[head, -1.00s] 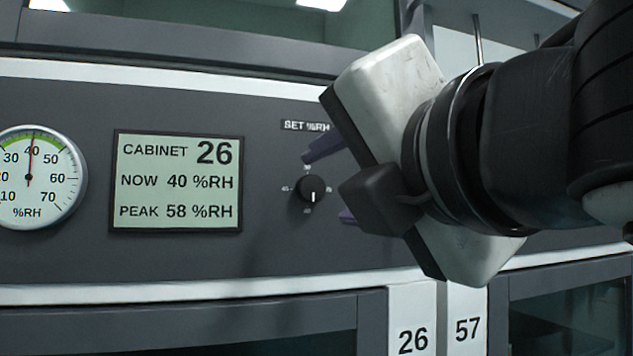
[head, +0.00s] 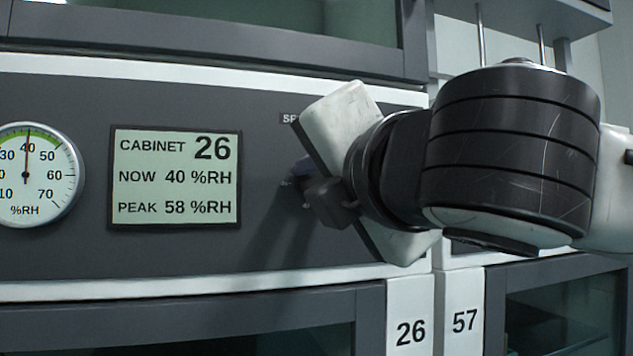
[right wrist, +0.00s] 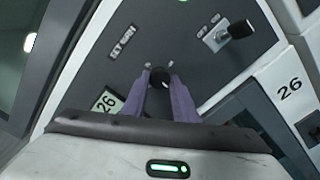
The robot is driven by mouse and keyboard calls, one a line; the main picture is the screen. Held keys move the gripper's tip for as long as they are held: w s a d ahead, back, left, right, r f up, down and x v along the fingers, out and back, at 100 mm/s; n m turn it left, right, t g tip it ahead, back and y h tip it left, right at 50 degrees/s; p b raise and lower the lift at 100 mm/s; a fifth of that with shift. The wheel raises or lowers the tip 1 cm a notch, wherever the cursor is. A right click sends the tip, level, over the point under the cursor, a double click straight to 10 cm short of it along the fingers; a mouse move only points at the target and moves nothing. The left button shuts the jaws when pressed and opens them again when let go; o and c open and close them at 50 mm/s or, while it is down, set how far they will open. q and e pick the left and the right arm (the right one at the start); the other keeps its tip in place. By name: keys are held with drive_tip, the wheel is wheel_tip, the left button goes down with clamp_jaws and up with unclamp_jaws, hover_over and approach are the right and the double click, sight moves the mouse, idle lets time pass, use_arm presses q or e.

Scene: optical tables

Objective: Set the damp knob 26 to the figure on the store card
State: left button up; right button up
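The damp knob (right wrist: 160,77) is a small round black knob on the grey cabinet panel, under a SET %RH label (right wrist: 123,42). In the right wrist view it sits between the purple fingertips of my right gripper (right wrist: 160,80), which close in on both its sides and seem to touch it. In the head view my right gripper (head: 300,180) is at the panel and hides the knob and its scale. The knob's pointer cannot be read. The display (head: 177,222) reads CABINET 26, NOW 40 %RH, PEAK 58 %RH. No store card and no left gripper show.
A round %RH gauge (head: 48,197) at the left points to about 40. An OFF/ON switch (right wrist: 236,31) with a black lever is near the knob. White plates 26 (head: 409,310) and 57 (head: 464,300) stand below, between glass doors.

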use_arm(q)
drive_tip(key=shift+f, duration=0.3)
use_arm(e)
drive_tip(key=shift+f+m, duration=0.1)
drive_tip(key=shift+m, duration=0.2)
use_arm(q)
drive_tip(key=shift+w+d+f+b, duration=0.15)
drive_tip(key=shift+d+f+b, duration=0.15)
drive_tip(key=shift+f+b, duration=0.8)
drive_tip(key=shift+w+d+f+b, duration=0.2)
drive_tip(key=shift+d+f+b, duration=0.2)
drive_tip(key=shift+b, duration=1.35)
drive_tip(key=shift+w+d+f+b, duration=0.15)
drive_tip(key=shift+d+f+b, duration=0.1)
drive_tip(key=shift+f+b, duration=0.9)
use_arm(e)
drive_tip(key=shift+m, duration=8.6)
use_arm(q)
drive_tip(key=shift+s+r+b, duration=0.15)
drive_tip(key=shift+r+b, duration=0.1)
drive_tip(key=shift+b, duration=0.05)
drive_tip(key=shift+s+a, duration=0.1)
use_arm(e)
drive_tip(key=o, duration=1.1)
drive_tip(key=shift+c, duration=0.2)
